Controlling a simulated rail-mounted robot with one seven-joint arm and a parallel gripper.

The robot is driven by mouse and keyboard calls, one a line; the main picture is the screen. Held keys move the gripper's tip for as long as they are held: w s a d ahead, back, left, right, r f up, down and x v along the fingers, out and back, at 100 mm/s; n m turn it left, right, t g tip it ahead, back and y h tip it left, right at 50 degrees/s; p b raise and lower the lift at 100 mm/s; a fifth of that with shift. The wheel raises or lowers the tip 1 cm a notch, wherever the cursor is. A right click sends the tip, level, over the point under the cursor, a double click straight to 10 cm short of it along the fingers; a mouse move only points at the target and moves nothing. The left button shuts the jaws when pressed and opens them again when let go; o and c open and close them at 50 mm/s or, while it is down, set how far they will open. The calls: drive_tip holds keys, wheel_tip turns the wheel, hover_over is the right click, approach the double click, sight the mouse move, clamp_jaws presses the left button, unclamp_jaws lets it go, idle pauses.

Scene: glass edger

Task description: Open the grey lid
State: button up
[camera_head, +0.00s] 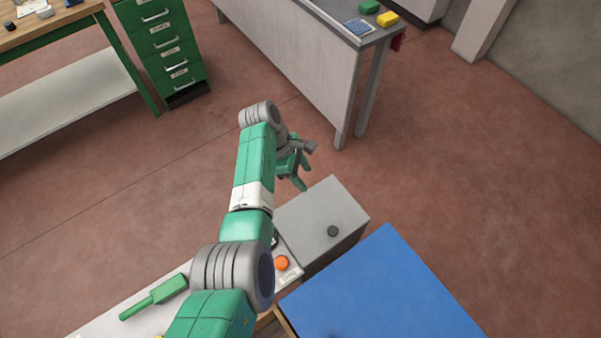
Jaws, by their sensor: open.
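The grey lid (318,212) is the flat top of a grey box beside the blue surface, at the lower middle of the head view. It looks closed. My gripper (304,172) is above and beyond the lid's far left part, apart from the knob. Its green fingers are spread and hold nothing that I can see.
A blue panel (380,290) lies right of the box. An orange button (282,263) and a green-handled tool (155,297) are on the near bench. A grey bench (290,55) and green drawers (165,45) stand farther off. The floor at right is clear.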

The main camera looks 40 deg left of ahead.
drive_tip(key=p+v, duration=0.1)
drive_tip(key=v, duration=0.6)
drive_tip(key=shift+a+r, duration=0.2)
drive_tip(key=shift+r, duration=0.15)
drive_tip(key=shift+s, duration=0.1)
